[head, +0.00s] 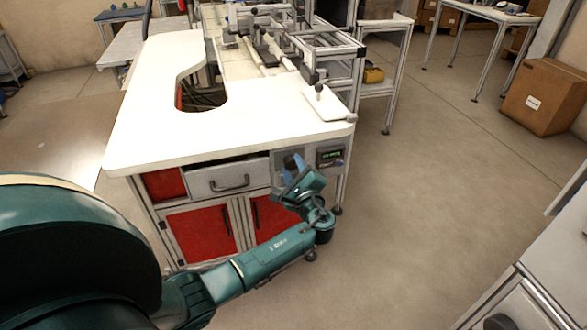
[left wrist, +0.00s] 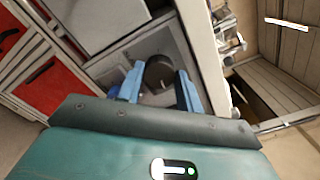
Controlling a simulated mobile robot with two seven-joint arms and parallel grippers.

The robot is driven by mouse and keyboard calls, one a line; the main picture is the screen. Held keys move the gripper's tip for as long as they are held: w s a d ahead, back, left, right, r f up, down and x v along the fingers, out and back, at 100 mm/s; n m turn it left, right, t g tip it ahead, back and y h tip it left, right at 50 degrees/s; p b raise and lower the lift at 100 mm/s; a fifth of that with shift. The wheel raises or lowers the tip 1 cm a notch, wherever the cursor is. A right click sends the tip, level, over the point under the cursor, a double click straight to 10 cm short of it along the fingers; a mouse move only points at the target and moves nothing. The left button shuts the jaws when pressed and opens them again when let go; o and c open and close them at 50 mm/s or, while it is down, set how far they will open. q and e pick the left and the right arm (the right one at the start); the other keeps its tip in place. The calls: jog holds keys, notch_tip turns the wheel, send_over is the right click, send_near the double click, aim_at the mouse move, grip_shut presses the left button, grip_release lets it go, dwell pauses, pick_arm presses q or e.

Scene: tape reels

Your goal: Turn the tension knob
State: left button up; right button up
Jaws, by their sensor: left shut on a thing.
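The tension knob (left wrist: 159,72) is a dark round knob on a grey panel, seen in the left wrist view between the two blue fingers of my left gripper (left wrist: 157,88). The fingers are shut on its sides. In the head view my left gripper (head: 291,168) reaches the front of the white-topped workbench (head: 240,125), at the grey panel beside the drawer. There the knob is mostly hidden by the gripper. My right gripper is in neither view.
A small display (head: 330,156) sits right of the gripper on the bench front. A drawer (head: 228,179) and red cupboard doors (head: 202,233) are to the left and below. A cardboard box (head: 545,97) stands at the far right. The floor right of the bench is clear.

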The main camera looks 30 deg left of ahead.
pick_arm(q)
jog(key=o, duration=1)
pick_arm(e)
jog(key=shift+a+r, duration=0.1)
pick_arm(q)
jog(key=b+v, duration=0.1)
jog(key=v, duration=1.2)
jog(key=shift+s, duration=0.1)
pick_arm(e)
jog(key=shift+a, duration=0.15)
